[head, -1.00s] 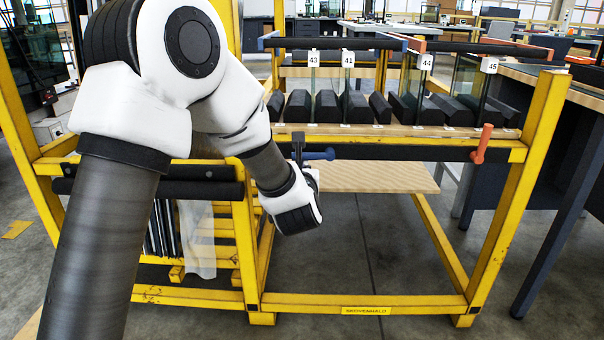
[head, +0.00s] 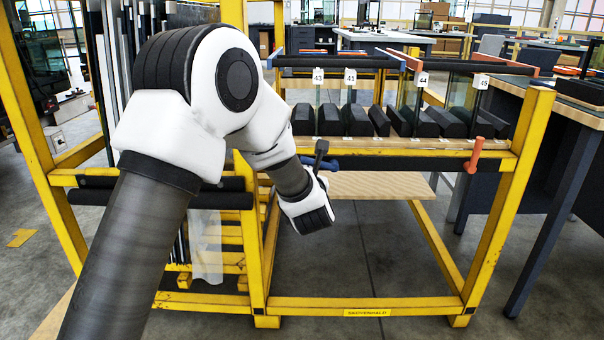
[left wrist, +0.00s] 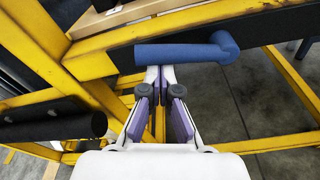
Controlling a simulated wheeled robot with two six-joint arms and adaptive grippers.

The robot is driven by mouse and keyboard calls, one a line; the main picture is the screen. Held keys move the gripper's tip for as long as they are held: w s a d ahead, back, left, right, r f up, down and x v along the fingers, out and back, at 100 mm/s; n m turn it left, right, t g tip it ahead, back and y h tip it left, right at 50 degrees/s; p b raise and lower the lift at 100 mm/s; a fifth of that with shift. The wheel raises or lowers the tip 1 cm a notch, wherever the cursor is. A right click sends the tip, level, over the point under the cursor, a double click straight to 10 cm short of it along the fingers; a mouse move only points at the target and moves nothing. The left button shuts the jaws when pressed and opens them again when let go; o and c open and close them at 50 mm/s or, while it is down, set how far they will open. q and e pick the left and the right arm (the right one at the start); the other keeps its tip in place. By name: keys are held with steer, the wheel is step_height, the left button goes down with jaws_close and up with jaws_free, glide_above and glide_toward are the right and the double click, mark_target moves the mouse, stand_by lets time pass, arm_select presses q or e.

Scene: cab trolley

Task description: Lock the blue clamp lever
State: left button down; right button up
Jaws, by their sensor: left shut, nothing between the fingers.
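The blue clamp lever (head: 333,163) is on the front rail of the yellow trolley, below the tag 43. In the head view it is partly hidden behind my left gripper (head: 320,152). In the left wrist view the blue lever (left wrist: 185,52) lies roughly level across the picture, with a rounded bend at its right end. My left gripper (left wrist: 160,76) is shut and empty, its fingertips just below the lever's left part in that view. I cannot tell whether they touch it. My right gripper is not in view.
An orange lever (head: 474,155) hangs at the rail's right end. Glass panes and black blocks (head: 357,120) stand on the trolley above. A black padded bar (left wrist: 50,122) is left of the gripper.

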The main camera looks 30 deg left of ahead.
arm_select(q)
steer(key=w+d+r+m+y+p, duration=0.2)
steer(key=d+r+m+p, duration=0.2)
steer(key=m, duration=0.8)
step_height(320, 180, up, 2)
steer(key=p, duration=0.4)
steer(key=shift+w+r+m+p, duration=0.15)
steer(key=shift+w+m+p, duration=0.05)
steer(key=shift+m+p, duration=0.15)
steer(key=shift+w+a, duration=0.1)
